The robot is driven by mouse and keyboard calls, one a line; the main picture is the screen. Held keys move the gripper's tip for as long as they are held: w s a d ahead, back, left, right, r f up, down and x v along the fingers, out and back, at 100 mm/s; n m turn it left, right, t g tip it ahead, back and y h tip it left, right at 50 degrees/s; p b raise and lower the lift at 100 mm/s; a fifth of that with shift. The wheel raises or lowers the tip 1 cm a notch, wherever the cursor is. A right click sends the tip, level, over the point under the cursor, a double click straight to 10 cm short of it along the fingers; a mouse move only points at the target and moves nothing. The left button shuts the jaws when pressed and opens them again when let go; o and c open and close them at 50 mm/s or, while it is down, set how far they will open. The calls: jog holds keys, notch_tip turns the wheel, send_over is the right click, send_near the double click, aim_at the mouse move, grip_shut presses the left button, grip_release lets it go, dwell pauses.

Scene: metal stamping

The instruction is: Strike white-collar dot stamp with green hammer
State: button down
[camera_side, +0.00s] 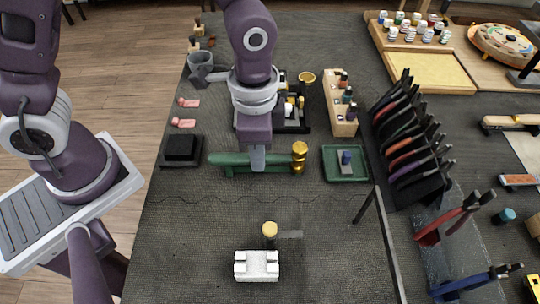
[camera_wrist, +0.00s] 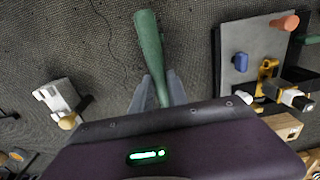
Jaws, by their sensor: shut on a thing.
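The green hammer (camera_side: 228,158) lies level in the side view, its brass head (camera_side: 299,156) to the right. My gripper (camera_side: 258,160) is shut around its green handle. The handle (camera_wrist: 148,45) also shows between my fingers in the wrist view; the head is hidden there. A green rest (camera_side: 258,171) is just under the hammer; whether they touch is unclear. A gold-topped stamp (camera_side: 269,230) is upright beside a white block (camera_side: 256,265), nearer the side camera. Both show at left in the wrist view, gold top (camera_wrist: 68,122) and block (camera_wrist: 57,96). No white collar is clearly visible.
A green tray (camera_side: 330,176) with a blue piece (camera_side: 346,158) is right of the hammer head. A black square block (camera_side: 182,148) is left of the handle. A wooden rack (camera_side: 341,105) and a tool rack (camera_side: 410,145) stand right. The mat around the white block is mostly clear.

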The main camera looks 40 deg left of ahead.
jog(key=shift+r, duration=0.15)
jog(key=shift+r, duration=3.4)
jog(key=c, duration=2)
grip_release()
grip_shut()
